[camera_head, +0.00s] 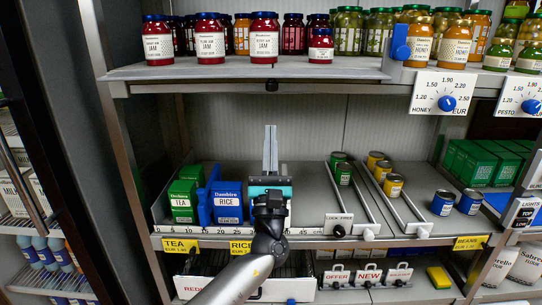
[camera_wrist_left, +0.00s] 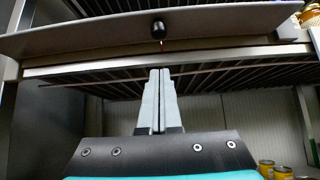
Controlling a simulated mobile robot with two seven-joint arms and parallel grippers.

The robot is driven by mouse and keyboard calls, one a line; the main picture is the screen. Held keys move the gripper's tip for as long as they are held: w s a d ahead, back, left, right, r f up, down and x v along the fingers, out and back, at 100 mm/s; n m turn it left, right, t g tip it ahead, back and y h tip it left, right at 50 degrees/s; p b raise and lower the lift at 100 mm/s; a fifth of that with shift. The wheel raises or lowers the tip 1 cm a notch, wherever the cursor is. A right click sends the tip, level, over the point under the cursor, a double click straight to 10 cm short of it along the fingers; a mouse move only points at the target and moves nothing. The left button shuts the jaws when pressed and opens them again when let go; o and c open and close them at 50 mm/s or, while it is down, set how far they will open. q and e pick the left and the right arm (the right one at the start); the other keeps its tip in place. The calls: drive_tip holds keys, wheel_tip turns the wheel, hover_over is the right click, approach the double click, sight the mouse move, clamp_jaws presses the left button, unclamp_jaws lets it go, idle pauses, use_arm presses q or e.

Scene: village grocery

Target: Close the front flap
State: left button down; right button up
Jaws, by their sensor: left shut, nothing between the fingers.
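The front flap (camera_head: 200,72) is a long grey panel along the front of the upper shelf, below the jam jars. It is folded down and outward, roughly flat, with a small black knob (camera_head: 271,86) at its front edge. In the left wrist view I see the flap's underside (camera_wrist_left: 90,35) and the knob (camera_wrist_left: 158,29) from below. My left gripper (camera_head: 270,128) is shut and empty, its fingers pointing up. It is below the knob and appears apart from it; the fingertips (camera_wrist_left: 159,72) show just under the flap in the wrist view. My right gripper is not in view.
Jam jars (camera_head: 210,40) stand behind the flap. A blue clip (camera_head: 400,42) and a honey dial (camera_head: 446,103) are to its right. Below are a green tea box (camera_head: 183,201), a blue rice box (camera_head: 227,203) and several cans. The space between the shelves around my gripper is open.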

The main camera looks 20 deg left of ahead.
use_arm(q)
wheel_tip(320, 180, up, 6)
drive_tip(key=w+p, duration=0.1)
drive_tip(key=w, duration=0.1)
drive_tip(key=shift+a+p, duration=0.3)
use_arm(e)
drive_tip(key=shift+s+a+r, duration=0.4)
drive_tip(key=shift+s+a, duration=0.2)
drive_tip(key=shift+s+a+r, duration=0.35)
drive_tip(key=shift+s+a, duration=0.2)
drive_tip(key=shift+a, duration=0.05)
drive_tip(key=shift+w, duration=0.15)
